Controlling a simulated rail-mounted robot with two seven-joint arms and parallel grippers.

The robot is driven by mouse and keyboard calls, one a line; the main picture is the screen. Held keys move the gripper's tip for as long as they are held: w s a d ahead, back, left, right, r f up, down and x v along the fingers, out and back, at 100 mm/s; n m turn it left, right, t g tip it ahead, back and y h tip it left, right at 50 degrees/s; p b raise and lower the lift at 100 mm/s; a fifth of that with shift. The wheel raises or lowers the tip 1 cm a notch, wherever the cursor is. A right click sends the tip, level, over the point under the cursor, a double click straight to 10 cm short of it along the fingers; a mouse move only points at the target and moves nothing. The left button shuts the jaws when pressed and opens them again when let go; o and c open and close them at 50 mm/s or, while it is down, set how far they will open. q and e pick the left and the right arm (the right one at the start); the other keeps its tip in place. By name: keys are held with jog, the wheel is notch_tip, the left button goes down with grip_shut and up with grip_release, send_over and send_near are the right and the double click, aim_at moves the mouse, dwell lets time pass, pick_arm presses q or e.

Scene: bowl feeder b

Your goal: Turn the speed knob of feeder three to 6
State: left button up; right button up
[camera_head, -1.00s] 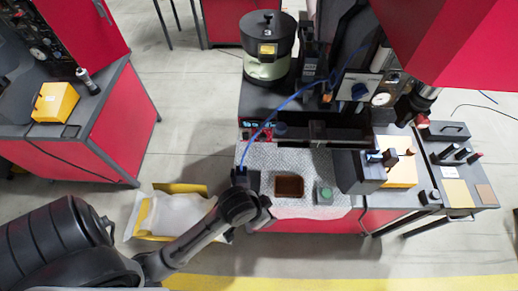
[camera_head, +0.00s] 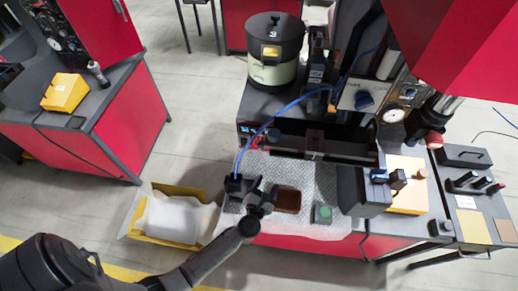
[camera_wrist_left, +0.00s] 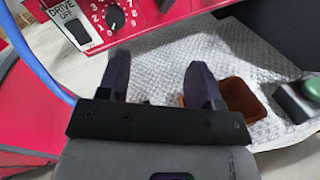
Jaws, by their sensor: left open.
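Feeder three is the bowl feeder (camera_head: 275,55) marked 3, at the top middle of the head view. In the left wrist view, a dark speed knob (camera_wrist_left: 115,17) sits inside a ring of white numbers on a red panel (camera_wrist_left: 160,12). I cannot make out where its pointer stands. A switch marked DRIVE OFF (camera_wrist_left: 78,30) is to its left. My left gripper (camera_head: 251,186) is open and empty above the left part of the mat. In the left wrist view its fingers (camera_wrist_left: 158,75) are apart, short of the panel and the knob. My right gripper is not in view.
A textured mat (camera_head: 300,170) bears a brown tray (camera_head: 288,200) and a green button (camera_head: 323,213), right of my left gripper. A blue cable (camera_head: 262,125) runs down near the gripper. A yellow crate (camera_head: 150,238) stands on the floor at left.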

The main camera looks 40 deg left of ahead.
aim_at(261, 148)
pick_arm(q)
jog(key=w+a+n+y, duration=0.1)
jog(key=w+a+n, duration=0.1)
jog(key=a, duration=0.1)
jog(key=w+a+n+g+y, duration=0.1)
jog(key=w+a+n, duration=0.2)
jog(key=w+a+n+y+p, duration=0.1)
jog(key=w+a+n+y, duration=0.1)
jog(key=w+a, duration=0.1)
jog(key=shift+w+a+r+n+g, duration=0.2)
jog(key=shift+a+r+n+g, duration=0.15)
jog(key=shift+a, duration=0.2)
jog(key=shift+x, duration=0.9)
jog(key=c, duration=0.9)
jog(key=shift+c, duration=0.2)
